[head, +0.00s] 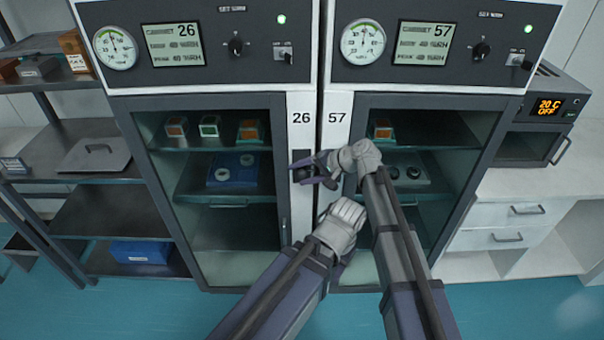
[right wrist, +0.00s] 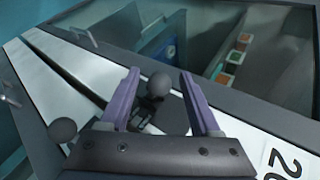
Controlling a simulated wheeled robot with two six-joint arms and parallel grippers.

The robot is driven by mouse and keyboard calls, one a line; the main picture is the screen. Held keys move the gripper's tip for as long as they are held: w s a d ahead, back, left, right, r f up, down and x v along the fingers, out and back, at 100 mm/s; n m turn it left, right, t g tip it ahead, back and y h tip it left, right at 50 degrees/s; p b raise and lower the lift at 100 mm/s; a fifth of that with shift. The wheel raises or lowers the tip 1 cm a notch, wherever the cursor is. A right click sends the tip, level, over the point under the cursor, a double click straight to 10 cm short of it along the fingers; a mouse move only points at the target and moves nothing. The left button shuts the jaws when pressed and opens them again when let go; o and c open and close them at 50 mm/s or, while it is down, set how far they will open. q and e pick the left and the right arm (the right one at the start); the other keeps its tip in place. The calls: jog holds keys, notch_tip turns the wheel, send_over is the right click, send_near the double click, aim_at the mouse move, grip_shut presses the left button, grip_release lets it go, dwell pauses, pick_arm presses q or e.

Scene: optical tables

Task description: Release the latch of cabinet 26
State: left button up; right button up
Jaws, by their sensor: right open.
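Cabinet 26 (head: 215,290) is the left of two glass-fronted cabinets, its door shut. Its latch, a dark plate (head: 302,156) on the white strip below the number 26, is partly covered by my right gripper (head: 302,171). In the right wrist view my right gripper (right wrist: 160,76) is open, with purple fingers on either side of a dark round latch knob (right wrist: 158,84). I cannot tell whether the fingers touch it. The number 26 (right wrist: 283,165) shows at lower right there. My left arm reaches up below the latch, but its gripper cannot be made out.
Cabinet 57 (head: 480,190) adjoins on the right, and another round knob (right wrist: 62,130) shows in the right wrist view. Boxes and a blue block (head: 233,172) stand inside cabinet 26. Shelves (head: 95,212) stand at left, and an oven (head: 535,145) at right.

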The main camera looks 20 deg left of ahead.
jog(key=w+p+v, duration=0.1)
jog(key=p+v, duration=0.3)
jog(key=v, duration=0.3)
jog(key=shift+s+d+r+p, duration=0.15)
jog(key=shift+s+d+p, duration=0.15)
jog(key=shift+s, duration=0.25)
jog(key=s+d+f+n+h, duration=0.1)
jog(key=s+d+f+h, duration=0.2)
jog(key=s+d, duration=0.5)
jog(key=s+d+f+h, duration=0.3)
jog(key=s+d+h, duration=0.1)
jog(key=d, duration=0.8)
jog(key=s+d+f+n+h, duration=0.1)
jog(key=s+d+f+h, duration=0.3)
jog(key=d, duration=0.6)
jog(key=s+a+n+g, duration=0.1)
jog(key=s+a+n, duration=0.2)
jog(key=s+a, duration=0.4)
jog(key=a, duration=0.3)
jog(key=shift+a+r+n+g+h+b, duration=0.25)
jog(key=shift+r+n+g+h+b, duration=0.05)
jog(key=shift+g+b, duration=0.1)
